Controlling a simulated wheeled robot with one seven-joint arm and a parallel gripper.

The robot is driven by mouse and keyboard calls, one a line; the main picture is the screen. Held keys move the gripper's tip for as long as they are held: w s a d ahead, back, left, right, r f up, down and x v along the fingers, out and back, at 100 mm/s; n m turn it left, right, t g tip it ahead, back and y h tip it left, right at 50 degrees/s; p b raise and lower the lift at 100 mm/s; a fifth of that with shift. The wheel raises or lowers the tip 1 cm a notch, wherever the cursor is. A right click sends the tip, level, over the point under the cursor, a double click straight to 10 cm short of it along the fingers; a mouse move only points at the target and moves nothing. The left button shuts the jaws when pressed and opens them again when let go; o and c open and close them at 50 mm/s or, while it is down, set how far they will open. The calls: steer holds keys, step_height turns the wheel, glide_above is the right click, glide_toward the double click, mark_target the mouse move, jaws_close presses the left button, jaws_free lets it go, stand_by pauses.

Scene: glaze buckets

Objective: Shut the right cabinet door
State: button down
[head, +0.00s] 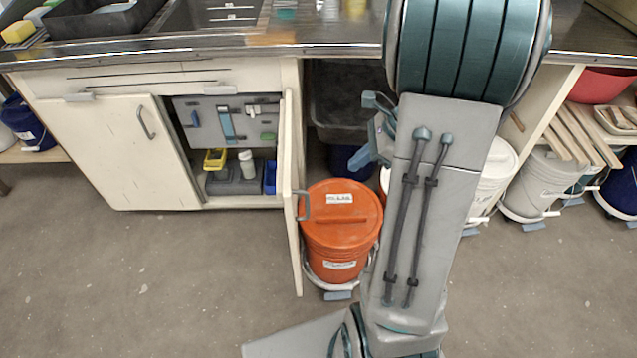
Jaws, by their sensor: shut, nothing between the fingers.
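The right cabinet door (288,215) stands wide open, swung out toward me and seen nearly edge-on. Its grey handle (303,205) is on the side facing right, close to the orange bucket (341,235). The open cabinet (240,200) shows a tool panel and a few small items on its floor. The left cabinet door (115,150) is shut. My gripper (366,150) shows only partly, behind my arm's grey link. It is to the right of the door and above the orange bucket, apart from the door, shut and empty.
The orange bucket stands on a wheeled base just right of the open door. White buckets (490,180) stand behind my arm and farther right. The metal counter (330,42) runs above the cabinet. The floor (150,280) left of the door is clear.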

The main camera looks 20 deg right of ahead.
steer(key=b, duration=0.3)
glide_toward(307, 193)
step_height(307, 193, down, 5)
steer(key=shift+w+a+f, duration=0.1)
steer(key=shift+w+a, duration=0.25)
steer(key=shift+a, duration=0.45)
steer(key=shift+w+a+f, duration=0.1)
steer(key=shift+w+a, duration=0.3)
steer(key=shift+a, duration=0.4)
